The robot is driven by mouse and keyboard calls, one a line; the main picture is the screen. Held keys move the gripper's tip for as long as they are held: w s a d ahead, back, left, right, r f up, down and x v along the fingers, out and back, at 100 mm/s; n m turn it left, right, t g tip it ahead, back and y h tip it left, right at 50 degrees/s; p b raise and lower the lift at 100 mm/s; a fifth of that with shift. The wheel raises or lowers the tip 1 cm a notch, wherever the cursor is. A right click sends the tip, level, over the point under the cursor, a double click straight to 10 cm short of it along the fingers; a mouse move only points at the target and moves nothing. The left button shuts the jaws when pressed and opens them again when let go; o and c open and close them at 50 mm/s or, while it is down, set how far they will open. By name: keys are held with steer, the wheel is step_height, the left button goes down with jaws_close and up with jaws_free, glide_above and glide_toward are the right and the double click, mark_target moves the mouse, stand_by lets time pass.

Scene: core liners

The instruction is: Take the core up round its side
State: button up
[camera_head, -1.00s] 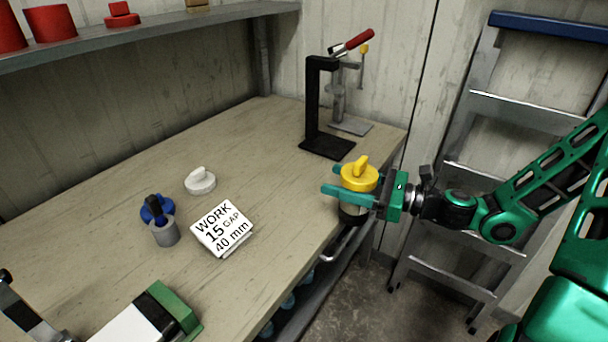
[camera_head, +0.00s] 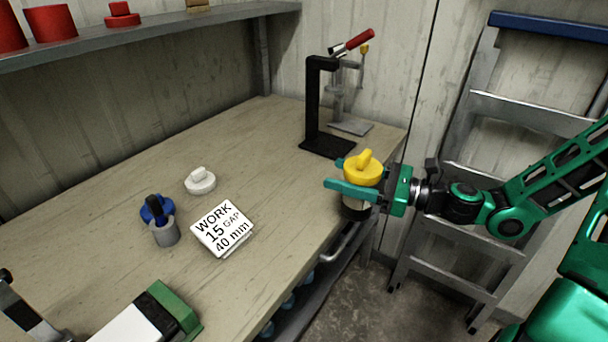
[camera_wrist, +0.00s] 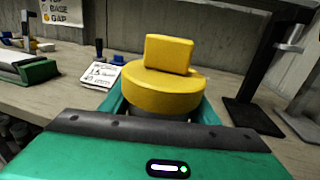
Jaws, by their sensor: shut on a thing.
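The core has a yellow round top with a raised grip tab (camera_head: 362,168) and a dark and pale lower body. It is at the bench's right front edge in the head view, upright or nearly so. My gripper (camera_head: 352,190) comes from the right and is shut around the core's side below the yellow top. In the wrist view the yellow top (camera_wrist: 165,90) stands between my green fingers, and its lower body is mostly hidden. I cannot tell whether its base touches the bench.
A black stand with a red-handled press (camera_head: 320,110) is behind the core. A sign block (camera_head: 222,228), a white knobbed cap (camera_head: 200,181) and a grey cylinder with blue part (camera_head: 164,231) lie to the left. A ladder (camera_head: 480,150) leans at the right.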

mark_target(345, 163)
steer(key=shift+r, duration=1.6)
steer(key=shift+r, duration=0.1)
